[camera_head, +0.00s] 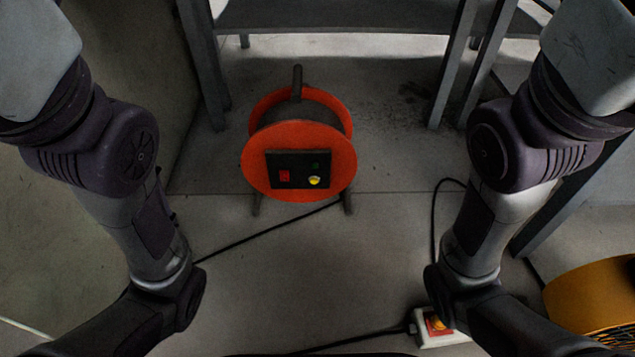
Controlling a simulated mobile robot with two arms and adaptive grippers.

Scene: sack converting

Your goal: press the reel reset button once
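An orange cable reel (258,163) stands on the floor in the middle of the view, upright on dark legs. Its front face has a black panel (298,178) with a red switch (284,176) at left, a small dark green spot (316,165) at upper right and a yellow round button (315,181) below it. Nothing covers the panel. My left and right arms come down at the two sides and bend out of the picture at the bottom. Neither gripper is in view, and nothing of mine touches the reel.
A grey metal table frame (340,15) stands behind the reel. A white box with a red and yellow control (437,325) lies at the lower right by my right arm. A yellow round machine (590,300) is at the right edge. Black cables cross the floor (340,270).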

